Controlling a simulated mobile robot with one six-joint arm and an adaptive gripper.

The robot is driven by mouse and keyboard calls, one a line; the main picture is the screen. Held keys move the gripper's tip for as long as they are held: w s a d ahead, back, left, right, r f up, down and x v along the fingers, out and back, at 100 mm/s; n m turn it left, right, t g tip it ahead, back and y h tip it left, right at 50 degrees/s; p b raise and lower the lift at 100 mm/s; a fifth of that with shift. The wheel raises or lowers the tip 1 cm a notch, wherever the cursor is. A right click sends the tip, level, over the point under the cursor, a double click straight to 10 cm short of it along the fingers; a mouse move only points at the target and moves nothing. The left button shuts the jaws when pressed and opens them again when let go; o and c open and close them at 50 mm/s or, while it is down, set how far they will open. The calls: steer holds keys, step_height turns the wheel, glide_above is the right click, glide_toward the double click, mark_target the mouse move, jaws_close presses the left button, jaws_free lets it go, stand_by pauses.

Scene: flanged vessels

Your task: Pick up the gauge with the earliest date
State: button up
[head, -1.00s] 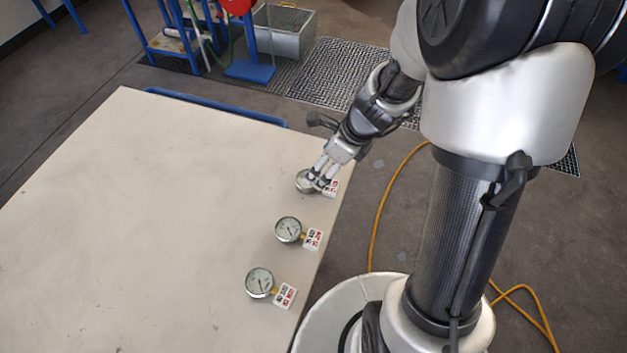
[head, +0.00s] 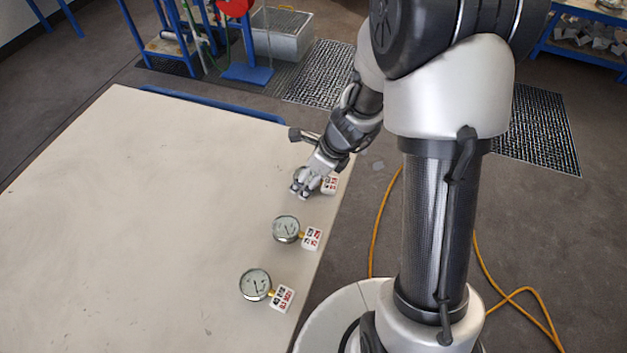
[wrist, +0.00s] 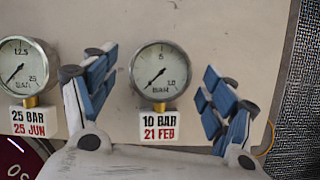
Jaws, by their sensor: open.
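In the wrist view, a round gauge (wrist: 160,75) with a tag reading 10 BAR, 21 FEB (wrist: 160,127) lies between my open fingers, apart from both. My gripper (head: 304,189) is over this far gauge in the head view and mostly hides it; its tag (head: 330,183) shows. The middle gauge (head: 286,229) is at the left of the wrist view (wrist: 22,66), tagged 25 BAR, 25 JUN (wrist: 29,121). The near gauge (head: 255,285) has a tag (head: 281,299) too small to read surely. It is outside the wrist view.
The gauges lie in a row near the right edge of a pale table (head: 140,220), whose left part is bare. A yellow cable (head: 377,225) runs on the floor to the right. Blue stands (head: 248,70) and a grey bin (head: 283,35) are behind the table.

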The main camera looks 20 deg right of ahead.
steer(key=c, duration=1.3)
